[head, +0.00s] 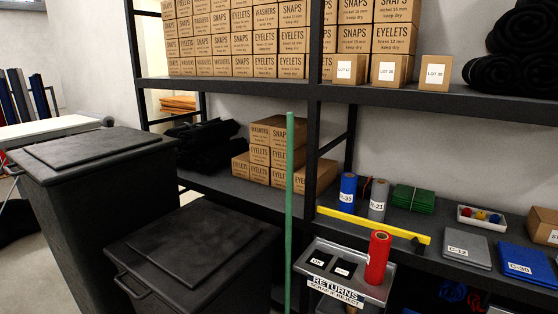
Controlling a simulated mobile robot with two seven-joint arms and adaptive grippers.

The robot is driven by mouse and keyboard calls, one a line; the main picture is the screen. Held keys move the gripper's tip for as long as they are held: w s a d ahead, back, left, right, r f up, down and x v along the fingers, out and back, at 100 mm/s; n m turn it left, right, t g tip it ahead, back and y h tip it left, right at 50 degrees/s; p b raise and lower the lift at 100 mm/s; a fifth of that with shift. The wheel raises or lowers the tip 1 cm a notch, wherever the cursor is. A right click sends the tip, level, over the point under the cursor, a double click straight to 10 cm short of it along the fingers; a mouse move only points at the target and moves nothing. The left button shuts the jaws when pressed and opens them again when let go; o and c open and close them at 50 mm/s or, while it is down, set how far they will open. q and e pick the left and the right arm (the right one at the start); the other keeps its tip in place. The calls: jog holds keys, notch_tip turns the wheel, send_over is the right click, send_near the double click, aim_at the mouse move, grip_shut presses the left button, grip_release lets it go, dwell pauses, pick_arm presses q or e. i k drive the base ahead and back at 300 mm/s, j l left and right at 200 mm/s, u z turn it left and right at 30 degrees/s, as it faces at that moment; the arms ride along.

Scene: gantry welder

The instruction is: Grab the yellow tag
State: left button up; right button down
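I cannot make out anything that is clearly a yellow tag. A small yellow piece (480,216) lies between a red and a blue one in a white tray (464,221) on the shelf at the right; it is too small to tell what it is. A long yellow bar (370,225) with a dark end runs along the front edge of the same shelf. Neither of my grippers is in view.
A green pole (289,210) stands upright before the shelf. A grey returns tray (325,254) holds black labelled pieces and a red roll (377,258). Two black lidded bins (95,160) (195,245) fill the left. Grey (463,249) and blue (527,263) packs lie at right.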

aim_at(480, 215)
jog(key=z, duration=1.3)
jog(key=i+j+z, duration=0.2)
jog(key=l, duration=0.1)
